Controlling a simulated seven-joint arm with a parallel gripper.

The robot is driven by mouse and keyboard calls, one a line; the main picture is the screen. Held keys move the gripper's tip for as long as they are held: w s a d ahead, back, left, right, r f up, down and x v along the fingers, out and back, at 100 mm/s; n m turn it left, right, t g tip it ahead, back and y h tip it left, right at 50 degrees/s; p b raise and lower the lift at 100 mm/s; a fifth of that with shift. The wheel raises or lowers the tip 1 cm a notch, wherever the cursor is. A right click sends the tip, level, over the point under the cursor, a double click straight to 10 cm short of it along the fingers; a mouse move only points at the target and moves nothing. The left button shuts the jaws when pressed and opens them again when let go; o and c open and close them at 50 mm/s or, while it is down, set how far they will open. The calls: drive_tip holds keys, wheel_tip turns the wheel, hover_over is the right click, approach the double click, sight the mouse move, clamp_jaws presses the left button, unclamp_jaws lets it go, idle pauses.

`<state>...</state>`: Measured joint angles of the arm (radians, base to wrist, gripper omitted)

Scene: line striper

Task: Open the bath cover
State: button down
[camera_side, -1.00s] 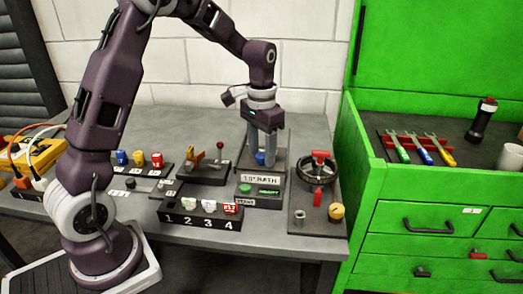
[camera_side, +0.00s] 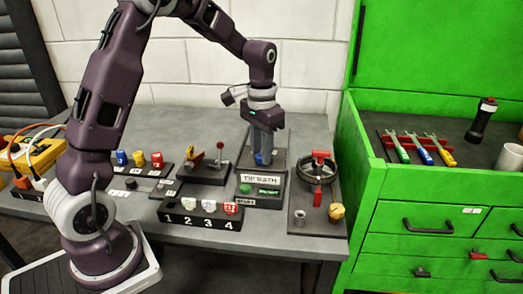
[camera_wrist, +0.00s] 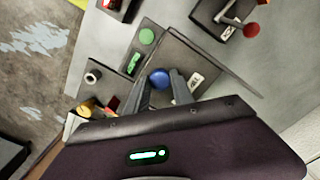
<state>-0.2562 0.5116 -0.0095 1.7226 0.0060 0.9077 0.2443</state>
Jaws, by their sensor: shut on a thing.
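The bath unit stands at the back of the bench, with a white plate (camera_side: 262,180) whose lettering ends in "BATH" on its front. A blue round knob (camera_wrist: 158,78) sits on its dark flat cover (camera_wrist: 190,60); in the side view the knob is mostly hidden by the fingers. My gripper (camera_side: 262,160) points down over the unit, with its fingers shut on the blue knob. In the wrist view the gripper (camera_wrist: 160,77) has one finger on each side of the knob. I cannot tell whether the cover is lifted at all.
A green button (camera_side: 268,191) is in front of the bath. A black handwheel with a red handle (camera_side: 318,168) stands close to the right, a red-knobbed lever (camera_side: 220,147) to the left. A numbered cup rack (camera_side: 200,216) is in front. A green tool cabinet (camera_side: 430,215) borders the right.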

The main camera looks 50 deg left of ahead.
idle(0.7)
drive_tip(key=w+a, duration=0.7)
drive_tip(key=shift+w+a, duration=0.1)
drive_tip(key=c, duration=1.1)
unclamp_jaws()
wheel_tip(320, 180, up, 7)
drive_tip(key=shift+r, duration=0.1)
